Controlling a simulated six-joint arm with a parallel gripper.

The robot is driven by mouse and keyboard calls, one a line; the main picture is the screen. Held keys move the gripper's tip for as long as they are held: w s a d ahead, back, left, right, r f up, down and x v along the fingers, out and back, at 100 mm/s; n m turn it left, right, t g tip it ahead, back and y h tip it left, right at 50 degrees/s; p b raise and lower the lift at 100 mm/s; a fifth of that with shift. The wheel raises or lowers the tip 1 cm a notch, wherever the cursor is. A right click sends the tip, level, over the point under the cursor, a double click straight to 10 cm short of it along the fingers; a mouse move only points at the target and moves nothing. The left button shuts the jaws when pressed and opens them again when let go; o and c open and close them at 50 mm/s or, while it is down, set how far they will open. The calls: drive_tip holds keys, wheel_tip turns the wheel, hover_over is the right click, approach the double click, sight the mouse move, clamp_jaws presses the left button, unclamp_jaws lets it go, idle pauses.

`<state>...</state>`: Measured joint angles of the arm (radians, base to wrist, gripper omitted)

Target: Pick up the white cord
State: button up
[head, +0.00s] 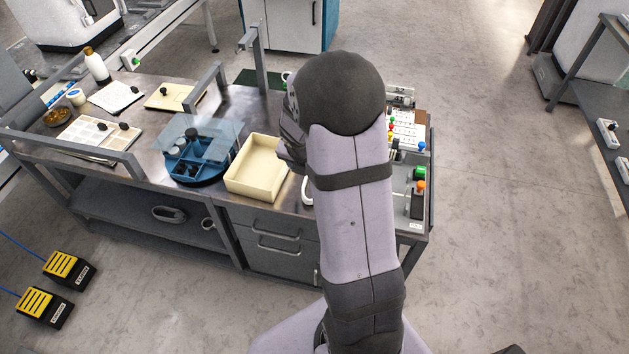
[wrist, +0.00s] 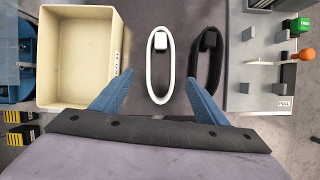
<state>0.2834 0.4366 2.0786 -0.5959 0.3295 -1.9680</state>
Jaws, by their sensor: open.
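The white cord (wrist: 150,72) is an oval loop with a small white block (wrist: 160,41) inside its far end. It lies on the dark bench top in the wrist view. In the head view only a sliver of it (head: 306,191) shows beside my arm. My gripper (wrist: 158,76) is open, with its two blue fingers spread to either side of the loop's near part. I see nothing between the fingers but the cord below; I cannot tell the height. In the head view my gripper is mostly hidden by my arm.
A similar black cord (wrist: 196,66) lies just right, partly behind the right finger. A cream bin (wrist: 118,75) stands to the left. A grey control panel (wrist: 250,75) with green and orange knobs is at the right. A blue divided tray (head: 200,150) stands farther left.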

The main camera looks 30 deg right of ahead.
drive_tip(key=shift+n, duration=0.9)
drive_tip(key=shift+b+x, duration=0.9)
drive_tip(key=shift+x, duration=2.8)
drive_tip(key=shift+w+d, duration=0.1)
drive_tip(key=shift+d, duration=0.05)
drive_tip(key=shift+r, duration=0.1)
drive_tip(key=c, duration=1.2)
